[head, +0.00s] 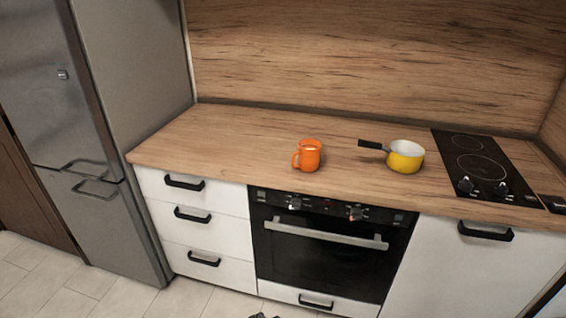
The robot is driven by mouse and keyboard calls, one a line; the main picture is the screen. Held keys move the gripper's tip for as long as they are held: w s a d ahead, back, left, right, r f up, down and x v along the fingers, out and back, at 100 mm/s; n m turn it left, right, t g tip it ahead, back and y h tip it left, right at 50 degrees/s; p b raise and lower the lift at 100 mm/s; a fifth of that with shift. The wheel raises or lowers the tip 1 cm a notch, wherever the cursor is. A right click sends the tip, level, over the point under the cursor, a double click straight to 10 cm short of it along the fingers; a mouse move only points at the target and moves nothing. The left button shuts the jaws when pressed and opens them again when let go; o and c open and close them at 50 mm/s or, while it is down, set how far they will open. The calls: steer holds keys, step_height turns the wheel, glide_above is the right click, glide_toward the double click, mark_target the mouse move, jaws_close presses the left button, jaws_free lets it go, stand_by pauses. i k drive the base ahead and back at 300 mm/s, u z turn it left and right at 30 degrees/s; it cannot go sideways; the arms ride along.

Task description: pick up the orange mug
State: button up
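The orange mug (309,156) stands upright on the wooden countertop (225,135), above the oven and near the counter's front edge. Its handle points left, and its open rim faces up. Nothing touches it. My gripper cannot be made out in the head view. Only a small dark shape shows at the bottom edge, too cut off to identify.
A yellow saucepan (405,160) stands right of the mug, its dark handle pointing left toward it. A black hob (480,165) lies further right. The wooden splashback (380,55) rises behind. A steel fridge (105,130) stands left. The counter left of the mug is clear.

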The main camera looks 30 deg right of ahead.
mark_target(309, 152)
steer(key=z, duration=0.65)
steer(key=k, duration=0.2)
steer(key=u, duration=2.75)
steer(key=k, duration=0.85)
steer(key=u, duration=0.15)
